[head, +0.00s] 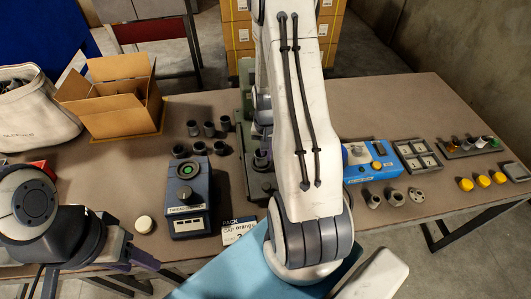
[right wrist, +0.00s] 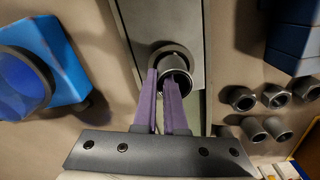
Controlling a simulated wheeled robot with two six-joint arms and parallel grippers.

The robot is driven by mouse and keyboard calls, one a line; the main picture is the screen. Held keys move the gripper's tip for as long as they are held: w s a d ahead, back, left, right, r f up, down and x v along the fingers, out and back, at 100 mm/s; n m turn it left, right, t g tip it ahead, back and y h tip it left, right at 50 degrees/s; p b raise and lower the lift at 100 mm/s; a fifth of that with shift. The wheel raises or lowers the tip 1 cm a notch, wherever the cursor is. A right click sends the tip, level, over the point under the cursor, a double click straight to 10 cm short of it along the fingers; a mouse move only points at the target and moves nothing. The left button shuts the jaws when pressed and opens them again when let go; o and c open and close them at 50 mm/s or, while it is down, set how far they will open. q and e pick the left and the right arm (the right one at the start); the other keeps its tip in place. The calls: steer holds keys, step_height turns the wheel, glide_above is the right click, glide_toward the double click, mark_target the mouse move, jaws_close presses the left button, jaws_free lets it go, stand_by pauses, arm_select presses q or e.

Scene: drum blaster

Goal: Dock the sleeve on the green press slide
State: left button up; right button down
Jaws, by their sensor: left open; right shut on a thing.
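The green press (head: 247,100) stands mid-table in the head view, partly hidden behind my right arm. Its grey-green slide plate (right wrist: 165,18) fills the upper middle of the right wrist view. My right gripper (right wrist: 168,80) has its purple fingers shut on a grey hollow sleeve (right wrist: 175,62). The sleeve is over the plate, close to a round fitting (right wrist: 160,50) partly hidden behind it. I cannot tell whether the sleeve touches the plate. My left gripper (head: 136,260) is open at the lower left in the head view, away from the press.
Several loose sleeves (head: 208,129) stand left of the press. A blue box (head: 370,160) and trays (head: 418,155) stand to the right.

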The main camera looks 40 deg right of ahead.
steer(key=shift+f+b, duration=0.4)
steer(key=shift+f, duration=0.2)
steer(key=c, duration=1.3)
jaws_free()
steer(key=shift+o, duration=0.2)
step_height(320, 180, up, 11)
steer(key=p, duration=0.9)
steer(key=shift+r+p, duration=0.1)
steer(key=shift+p, duration=0.2)
